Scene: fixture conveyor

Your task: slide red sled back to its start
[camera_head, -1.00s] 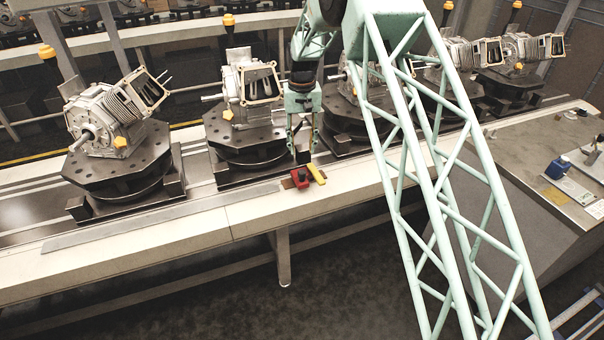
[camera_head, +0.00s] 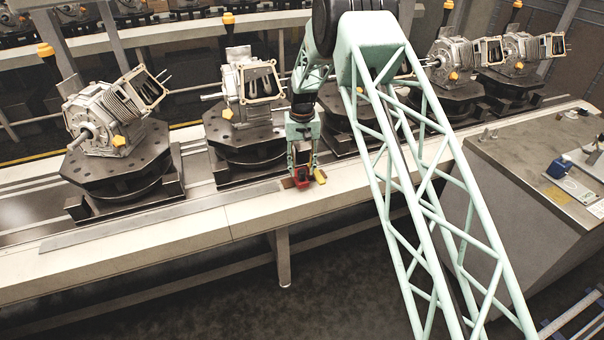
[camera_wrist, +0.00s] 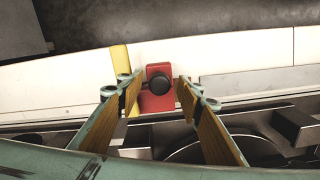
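The red sled (camera_head: 302,181) sits on the pale front ledge of the conveyor, at the right end of a long metal rail. My gripper (camera_head: 303,166) is right above the sled, pointing down.
The metal rail (camera_head: 165,216) runs along the ledge to the left. Engine blocks (camera_head: 105,115) stand on dark round fixtures (camera_head: 245,140) just behind the ledge. A grey cabinet (camera_head: 530,170) is at the right. The ledge (camera_head: 370,180) right of the sled is clear.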

